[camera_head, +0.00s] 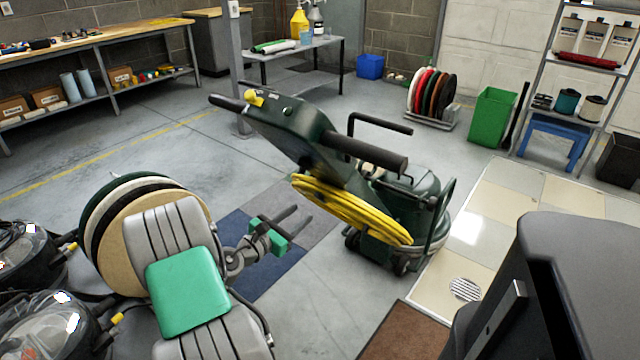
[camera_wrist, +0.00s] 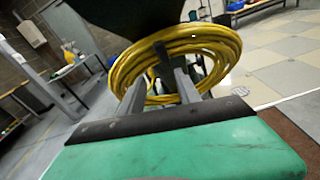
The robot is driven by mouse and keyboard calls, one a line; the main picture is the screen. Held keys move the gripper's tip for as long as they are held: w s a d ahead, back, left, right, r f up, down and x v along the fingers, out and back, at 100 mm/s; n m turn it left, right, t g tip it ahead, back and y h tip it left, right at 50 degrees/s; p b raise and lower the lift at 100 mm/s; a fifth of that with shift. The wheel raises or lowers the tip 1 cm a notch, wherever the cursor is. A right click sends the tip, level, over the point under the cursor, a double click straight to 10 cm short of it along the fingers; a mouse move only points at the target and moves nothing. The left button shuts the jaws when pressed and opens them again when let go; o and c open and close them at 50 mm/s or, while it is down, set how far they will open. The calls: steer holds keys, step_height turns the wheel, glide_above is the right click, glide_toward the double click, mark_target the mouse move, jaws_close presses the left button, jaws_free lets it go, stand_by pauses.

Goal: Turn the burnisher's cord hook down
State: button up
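The burnisher (camera_head: 405,200) is a dark green floor machine with its handle tilted up to the left. A yellow cord (camera_head: 345,210) hangs coiled below the handle; the coil also fills the upper middle of the wrist view (camera_wrist: 222,52). A dark upright piece (camera_wrist: 161,58), apparently the cord hook, shows at the coil; its exact turn is unclear, and in the head view I cannot pick it out for certain. My gripper (camera_head: 303,213) is open and empty, left of the coil and apart from it. In the wrist view its fingers (camera_wrist: 160,80) point toward the coil and that dark piece.
Floor pads (camera_head: 432,95) stand in a rack behind, near a green bin (camera_head: 492,115). A workbench (camera_head: 95,45) lines the left wall. A brown mat (camera_head: 405,335) lies in front of the burnisher. Open floor surrounds the machine on its left.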

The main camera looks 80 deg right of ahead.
mark_target(322, 199)
steer(key=shift+n+g+h, duration=0.3)
steer(key=shift+n+h, duration=0.1)
steer(key=shift+n, duration=0.5)
steer(key=x, duration=0.2)
steer(key=s+b+x, duration=0.1)
steer(key=x, duration=0.5)
steer(key=shift+s+a+r+b, duration=0.15)
steer(key=shift+s+r+b, duration=0.1)
steer(key=shift+r+b, duration=0.15)
steer(key=shift+s+d+r, duration=0.1)
steer(key=shift+s+d, duration=0.05)
steer(key=shift+d, duration=0.3)
steer(key=shift+c, duration=0.6)
jaws_close()
